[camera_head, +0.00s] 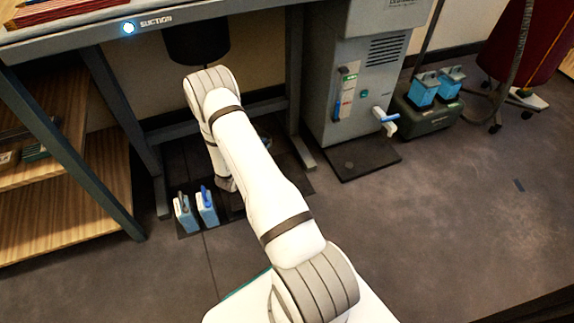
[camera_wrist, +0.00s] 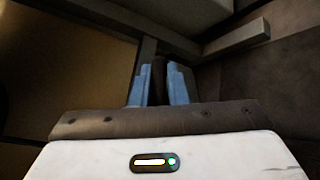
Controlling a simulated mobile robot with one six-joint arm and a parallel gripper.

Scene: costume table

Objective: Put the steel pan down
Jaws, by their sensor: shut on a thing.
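My gripper (camera_wrist: 158,88) shows in the wrist view as two pale blue fingers in front of a dark bar and my white wrist. It is shut on a narrow dark thing (camera_wrist: 158,76) between the fingers, which I take for part of the steel pan; the view is too dark to show its shape. No pan can be made out in the head view. There my arm reaches down and away below the suction bench (camera_head: 215,12), and its end near the floor mostly hides the gripper. I cannot tell whether the held thing touches the floor.
Two blue containers (camera_head: 207,207) stand on a dark mat left of my arm. A wooden shelf (camera_head: 70,212) is at left. A grey cabinet (camera_head: 358,95) stands right of the bench, beside a green case (camera_head: 425,115) with blue containers.

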